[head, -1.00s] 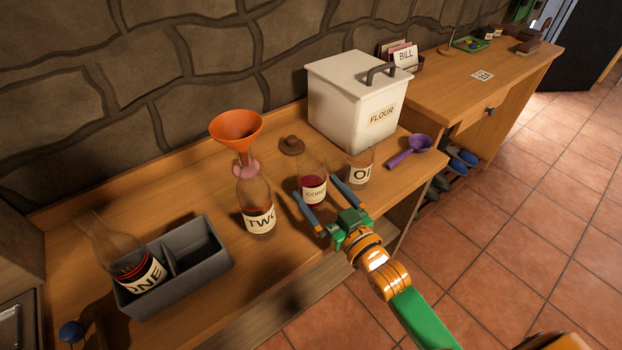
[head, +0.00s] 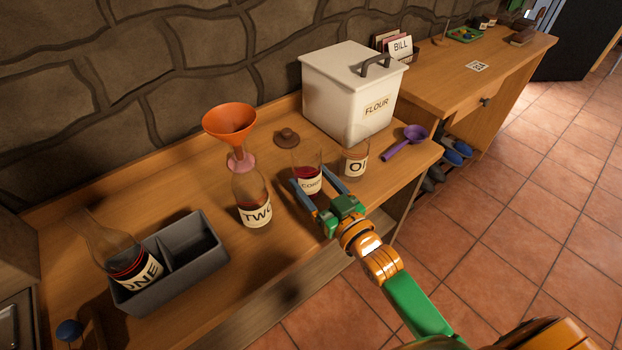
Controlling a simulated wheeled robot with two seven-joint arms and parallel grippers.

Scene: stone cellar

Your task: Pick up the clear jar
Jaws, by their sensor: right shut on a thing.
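A clear jar (head: 307,164) with dark red contents and a white label, partly readable as "CORD", stands upright on the wooden counter (head: 205,190). My right gripper (head: 310,183) comes from the front right and is shut on this jar, one blue finger on each side. The jar appears to rest on the counter; its lower part is partly hidden by the gripper. A second clear glass container (head: 355,160), labelled "OI", stands just to the right. My left gripper is not in view.
Bottle TWO (head: 251,200) with an orange funnel (head: 230,121) stands left of the jar. A brown lid (head: 287,138), flour bin (head: 350,95) and purple scoop (head: 405,140) are nearby. A grey divided crate (head: 202,262) holds a tilted bottle ONE (head: 115,245).

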